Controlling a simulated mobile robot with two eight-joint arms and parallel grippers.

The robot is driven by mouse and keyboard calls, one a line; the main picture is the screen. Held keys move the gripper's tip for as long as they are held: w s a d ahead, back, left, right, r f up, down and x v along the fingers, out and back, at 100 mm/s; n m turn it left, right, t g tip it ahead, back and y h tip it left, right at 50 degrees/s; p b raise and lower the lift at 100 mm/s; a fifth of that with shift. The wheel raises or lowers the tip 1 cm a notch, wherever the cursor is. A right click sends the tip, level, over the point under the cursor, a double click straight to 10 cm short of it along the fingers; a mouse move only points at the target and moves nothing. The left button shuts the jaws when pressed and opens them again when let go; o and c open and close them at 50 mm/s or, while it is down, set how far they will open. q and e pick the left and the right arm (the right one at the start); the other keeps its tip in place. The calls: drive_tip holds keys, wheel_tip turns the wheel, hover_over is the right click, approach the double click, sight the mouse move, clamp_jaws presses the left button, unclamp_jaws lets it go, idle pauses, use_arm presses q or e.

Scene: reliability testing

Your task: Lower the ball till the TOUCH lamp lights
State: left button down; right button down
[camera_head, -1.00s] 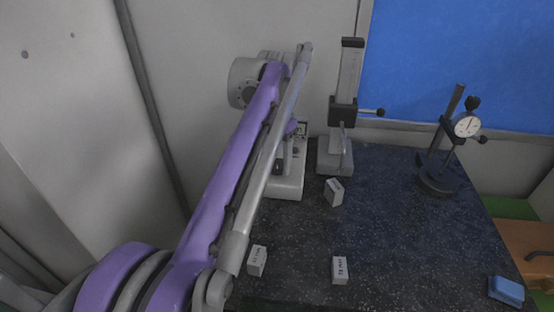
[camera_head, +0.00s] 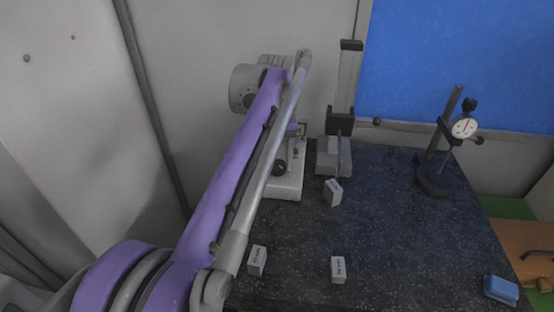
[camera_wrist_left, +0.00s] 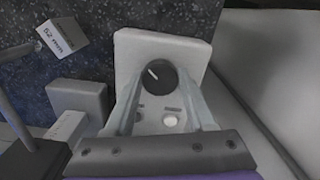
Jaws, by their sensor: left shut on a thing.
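A white control box (camera_head: 284,190) stands at the back left of the dark table, partly behind my left arm. In the left wrist view the box (camera_wrist_left: 130,52) has a black knob (camera_wrist_left: 157,77) with a white mark. My left gripper (camera_wrist_left: 160,80) is shut on the knob, one finger on each side. Two small round spots, one of them whitish (camera_wrist_left: 170,120), show on the box; I cannot tell whether either is a lit lamp. A stand with a dark carriage (camera_head: 340,120) rises over a grey base (camera_head: 325,156) beside the box. I cannot make out the ball. My right gripper is out of view.
Small labelled blocks (camera_head: 333,191) (camera_head: 257,260) (camera_head: 338,269) lie on the dark table (camera_head: 395,225). A dial gauge on a stand (camera_head: 464,127) stands at the right, and a blue block (camera_head: 502,290) lies at the front right. The middle of the table is mostly clear.

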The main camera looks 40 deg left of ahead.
sight(278, 164)
use_arm(q)
drive_tip(key=n, duration=0.5)
drive_tip(key=shift+n, duration=0.3)
drive_tip(key=n, duration=0.5)
drive_tip(key=shift+w+p, duration=0.15)
drive_tip(key=shift+p, duration=0.2)
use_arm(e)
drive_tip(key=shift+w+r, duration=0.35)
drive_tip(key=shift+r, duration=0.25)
use_arm(q)
drive_tip(key=shift+n, duration=0.4)
drive_tip(key=shift+c, duration=1.2)
unclamp_jaws()
drive_tip(key=shift+r, duration=0.1)
wheel_tip(278, 164, up, 11)
drive_tip(key=shift+f+p, duration=0.2)
drive_tip(key=shift+p, duration=0.1)
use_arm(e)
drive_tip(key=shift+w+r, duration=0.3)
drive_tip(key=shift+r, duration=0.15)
